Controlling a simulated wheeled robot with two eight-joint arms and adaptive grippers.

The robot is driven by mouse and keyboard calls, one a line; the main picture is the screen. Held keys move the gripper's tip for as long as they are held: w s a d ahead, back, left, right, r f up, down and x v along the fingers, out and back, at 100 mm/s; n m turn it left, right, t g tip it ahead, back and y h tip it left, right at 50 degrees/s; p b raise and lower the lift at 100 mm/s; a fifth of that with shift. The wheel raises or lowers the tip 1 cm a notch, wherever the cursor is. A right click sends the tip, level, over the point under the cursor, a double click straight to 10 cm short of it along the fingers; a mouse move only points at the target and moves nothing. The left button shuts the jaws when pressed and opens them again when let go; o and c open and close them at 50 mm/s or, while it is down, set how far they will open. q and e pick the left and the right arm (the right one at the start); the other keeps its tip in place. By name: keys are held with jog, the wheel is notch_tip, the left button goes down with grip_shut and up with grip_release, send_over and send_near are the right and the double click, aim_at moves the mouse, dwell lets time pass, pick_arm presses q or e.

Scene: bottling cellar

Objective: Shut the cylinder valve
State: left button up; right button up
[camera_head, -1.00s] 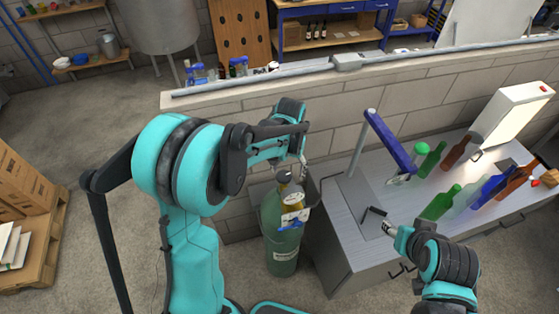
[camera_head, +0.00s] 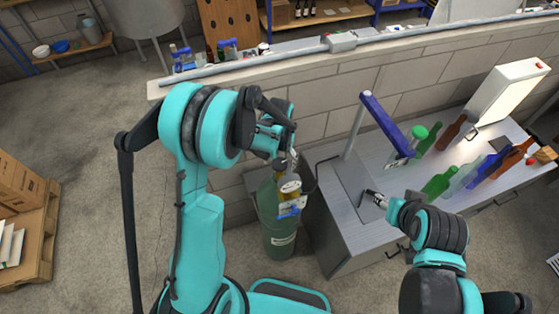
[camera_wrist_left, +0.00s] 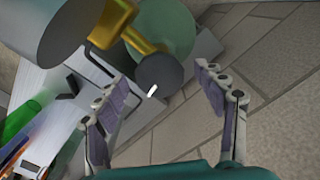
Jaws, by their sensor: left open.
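The green gas cylinder (camera_head: 279,236) stands upright between the low wall and the bench. A brass fitting (camera_head: 290,187) and a blue-and-white tag (camera_head: 290,208) show near its top. In the left wrist view a dark round knob (camera_wrist_left: 159,74) sits beside the brass fitting (camera_wrist_left: 142,38), in front of the green cylinder (camera_wrist_left: 166,25). My left gripper (camera_head: 287,158) is above the cylinder's top and hides part of it. In the wrist view its open fingers (camera_wrist_left: 160,98) stand either side of the knob, apart from it. My right gripper (camera_head: 376,198) is over the bench; its finger opening is unclear.
The grey bench (camera_head: 340,225) carries green, brown and blue bottles (camera_head: 438,184), a blue-armed stand (camera_head: 385,122) and a white light box (camera_head: 510,92). The block wall (camera_head: 400,87) runs close behind the cylinder.

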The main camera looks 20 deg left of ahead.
pick_arm(q)
jog(key=shift+s, duration=0.1)
jog(key=c, duration=1.1)
jog(key=shift+c, duration=0.2)
jog(key=m+b, duration=0.3)
jog(key=shift+f, duration=0.1)
jog(key=shift+m+b, duration=1.2)
jog(key=shift+m, duration=0.9)
